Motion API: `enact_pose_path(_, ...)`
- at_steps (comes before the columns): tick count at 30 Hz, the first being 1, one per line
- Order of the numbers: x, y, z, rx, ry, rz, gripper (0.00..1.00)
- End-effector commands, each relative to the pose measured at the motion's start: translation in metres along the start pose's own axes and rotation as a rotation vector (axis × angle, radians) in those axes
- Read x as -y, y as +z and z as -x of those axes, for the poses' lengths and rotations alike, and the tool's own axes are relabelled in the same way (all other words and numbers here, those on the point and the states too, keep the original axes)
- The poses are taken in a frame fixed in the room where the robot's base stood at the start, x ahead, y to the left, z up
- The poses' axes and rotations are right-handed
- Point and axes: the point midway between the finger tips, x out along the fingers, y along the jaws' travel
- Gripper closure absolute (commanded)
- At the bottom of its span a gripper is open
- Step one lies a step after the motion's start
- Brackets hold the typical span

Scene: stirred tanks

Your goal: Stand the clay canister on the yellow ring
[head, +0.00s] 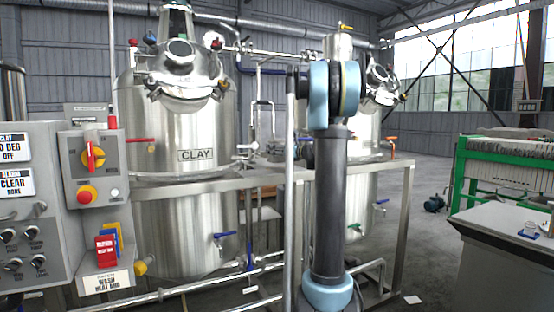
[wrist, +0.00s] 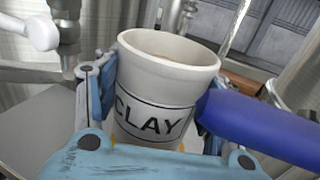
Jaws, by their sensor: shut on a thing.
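The clay canister (wrist: 150,85) is a cream, open-topped cup with a black CLAY label, seen close in the wrist view and slightly tilted in the picture. My gripper (wrist: 148,110) is shut on it, with blue fingers at its left and right sides. Small yellow specks show low beside the canister, but I cannot tell what they belong to. I cannot make out the yellow ring in either view. In the head view my arm stands in front of the right tank, and neither the gripper nor the canister can be made out.
A blue bar (wrist: 262,130) crosses close to the canister's right side. A steel tank labelled CLAY (head: 195,200) stands at left behind a metal frame (head: 400,215), with a second tank (head: 360,195) to its right. A control panel (head: 35,220) is at far left, a grey-topped cabinet (head: 500,235) at right.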

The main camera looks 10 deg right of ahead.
Motion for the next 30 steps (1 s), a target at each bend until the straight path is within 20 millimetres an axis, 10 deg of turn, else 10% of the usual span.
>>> enact_pose_path(26, 0.009, -0.036, -0.010, 0.000, 0.001, 0.000, 0.80)
enact_pose_path(27, 0.009, -0.037, -0.010, 0.000, 0.001, 0.000, 0.31)
enact_pose_path(30, 0.009, -0.036, -0.010, 0.000, 0.001, 0.000, 0.16)
